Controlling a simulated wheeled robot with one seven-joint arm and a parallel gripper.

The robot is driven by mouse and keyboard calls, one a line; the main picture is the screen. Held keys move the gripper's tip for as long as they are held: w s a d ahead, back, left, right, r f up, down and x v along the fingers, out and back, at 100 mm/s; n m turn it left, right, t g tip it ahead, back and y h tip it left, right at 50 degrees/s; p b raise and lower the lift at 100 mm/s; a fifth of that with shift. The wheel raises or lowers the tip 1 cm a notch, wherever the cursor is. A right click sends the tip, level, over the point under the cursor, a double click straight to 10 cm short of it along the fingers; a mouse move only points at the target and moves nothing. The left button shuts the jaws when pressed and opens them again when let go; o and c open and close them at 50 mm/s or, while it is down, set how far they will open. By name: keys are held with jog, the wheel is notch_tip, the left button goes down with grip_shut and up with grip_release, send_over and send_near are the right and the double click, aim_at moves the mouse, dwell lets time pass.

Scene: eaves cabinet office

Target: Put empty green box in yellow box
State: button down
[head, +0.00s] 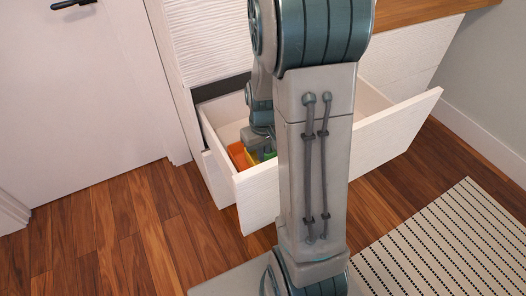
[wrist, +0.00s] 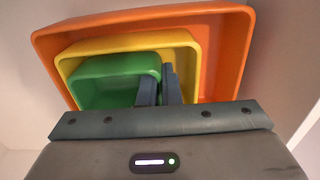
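A green box (wrist: 112,78) sits inside a yellow box (wrist: 182,45) in the wrist view, and the yellow box sits inside a larger orange box (wrist: 225,40). The green box looks empty where its inside shows. My gripper (wrist: 160,80) has one finger inside the green box and the other just outside its right wall, over the yellow box. Whether the fingers press on the wall is not clear. The lower parts of the boxes are hidden by my gripper. In the head view the orange box (head: 237,156) shows in the drawer, partly behind my arm.
Wood floor (head: 110,235) lies in front, with a striped rug (head: 440,245) at right. A white door (head: 75,100) stands at left. A wooden counter (head: 420,10) is above the cabinet.

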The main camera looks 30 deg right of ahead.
jog(key=c, duration=1.6)
grip_release()
jog(key=shift+o, duration=0.2)
notch_tip(320, 180, up, 14)
jog(key=p, duration=0.4)
jog(key=shift+p, duration=0.35)
jog(key=shift+f, duration=0.1)
jog(key=s+a+r+t+p, duration=0.1)
jog(key=s+a+r+p, duration=0.2)
jog(key=r+p, duration=0.4)
jog(key=s+a+r+t+p, duration=0.1)
jog(key=s+a+r+p, duration=0.2)
jog(key=r+p, duration=0.5)
jog(key=s+a+r+p, duration=0.3)
jog(key=s+r+p, duration=0.2)
jog(key=r, duration=0.8)
jog(key=shift+r+t+p, duration=0.2)
jog(key=shift+t+p, duration=0.2)
jog(key=shift+p, duration=0.75)
